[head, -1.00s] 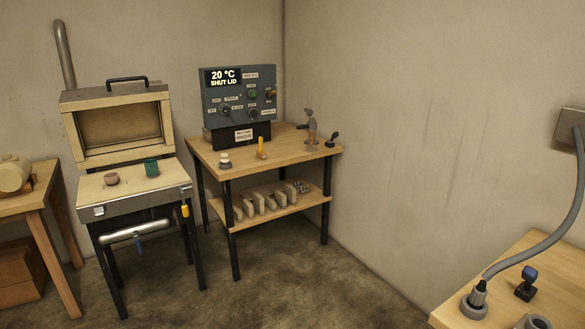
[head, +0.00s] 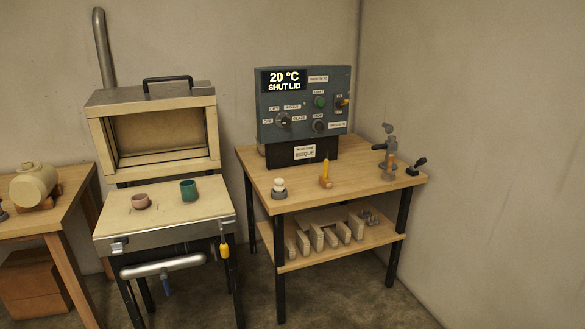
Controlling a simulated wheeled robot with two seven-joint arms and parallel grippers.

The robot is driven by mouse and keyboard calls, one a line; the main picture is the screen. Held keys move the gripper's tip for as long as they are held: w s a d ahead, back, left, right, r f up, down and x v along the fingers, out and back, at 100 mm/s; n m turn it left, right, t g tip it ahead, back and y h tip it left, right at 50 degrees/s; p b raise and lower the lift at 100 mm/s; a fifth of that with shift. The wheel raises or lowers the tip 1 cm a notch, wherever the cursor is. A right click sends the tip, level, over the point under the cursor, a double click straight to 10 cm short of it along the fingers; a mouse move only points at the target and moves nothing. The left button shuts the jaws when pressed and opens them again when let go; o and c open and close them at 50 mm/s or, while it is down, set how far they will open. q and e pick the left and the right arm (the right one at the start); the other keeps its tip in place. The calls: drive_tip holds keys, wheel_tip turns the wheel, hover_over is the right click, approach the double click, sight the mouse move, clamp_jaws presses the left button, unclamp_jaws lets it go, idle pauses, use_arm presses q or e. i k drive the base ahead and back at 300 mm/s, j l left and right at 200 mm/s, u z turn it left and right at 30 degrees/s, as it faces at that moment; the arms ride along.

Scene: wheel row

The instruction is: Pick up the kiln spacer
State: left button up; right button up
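I cannot tell for sure which thing is the kiln spacer. Several pale upright slabs (head: 330,237) stand on the lower shelf of the wooden table, with small grey pieces (head: 370,217) at their right. On the tabletop stand a small white-topped piece on a grey base (head: 279,188) and a yellow-handled tool (head: 326,176) in a wooden block. The open kiln (head: 152,125) is at the left, with a pink bowl (head: 141,201) and a green cup (head: 188,190) on its front surface. Neither of my grippers is in view.
The wooden table (head: 360,184) carries a control box (head: 304,104) reading "20 °C SHUT LID". Grey clamp-like fittings (head: 389,160) stand at its right. Open floor (head: 362,305) lies in front of the wooden table.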

sight(324, 179)
drive_tip(key=i+z, duration=0.5)
drive_tip(key=i, duration=0.65)
drive_tip(key=i+l+u, duration=0.3)
drive_tip(key=i+l, duration=0.5)
drive_tip(key=i+l+u, duration=0.15)
drive_tip(key=l, duration=0.15)
drive_tip(key=i+l+u, duration=0.15)
drive_tip(key=l, duration=0.2)
drive_tip(key=i+l+u, duration=0.2)
drive_tip(key=l, duration=0.15)
drive_tip(key=l+u, duration=0.15)
drive_tip(key=l, duration=0.2)
drive_tip(key=i+l+u, duration=0.15)
drive_tip(key=l, duration=0.25)
